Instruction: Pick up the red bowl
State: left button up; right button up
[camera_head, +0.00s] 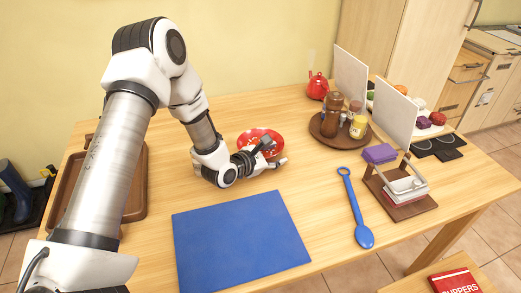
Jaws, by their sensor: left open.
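The red bowl (262,136) sits on the wooden table, behind my left gripper in the head view. It has small pale marks, and its near part is hidden by the gripper. My left gripper (277,153) is open, with its fingers at the bowl's near right rim. I cannot tell whether a finger touches the rim. My right gripper is not in view.
A blue mat (240,240) lies in front of the gripper. A blue spoon (354,207) and a wooden rack (400,205) are to the right. A round tray (325,133) with jars stands right of the bowl. A brown tray (136,205) is at the left.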

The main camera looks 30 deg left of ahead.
pick_arm(q)
grip_shut()
